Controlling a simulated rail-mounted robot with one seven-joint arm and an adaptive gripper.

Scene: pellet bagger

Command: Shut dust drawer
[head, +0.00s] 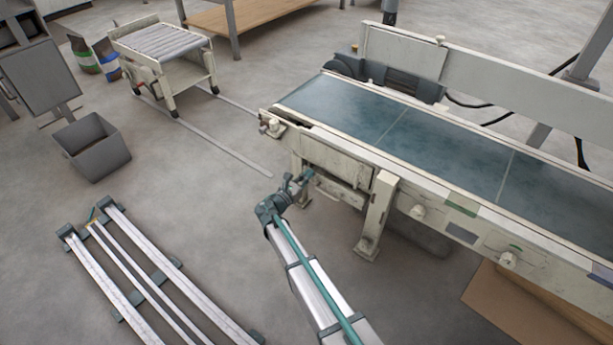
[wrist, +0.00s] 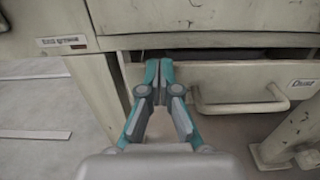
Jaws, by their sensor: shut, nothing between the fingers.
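The dust drawer (wrist: 240,76) is a cream panel with a bar handle and a small label in the wrist view. A dark gap shows above its front, and it stands out from the frame above, so it is partly open. My gripper (head: 307,176) also shows in the head view.
The conveyor (head: 400,130) with a blue-green belt runs above the drawer. A cream leg (head: 378,215) stands just right of the drawer. A grey bin (head: 92,147) and a roller cart (head: 165,60) stand at the left.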

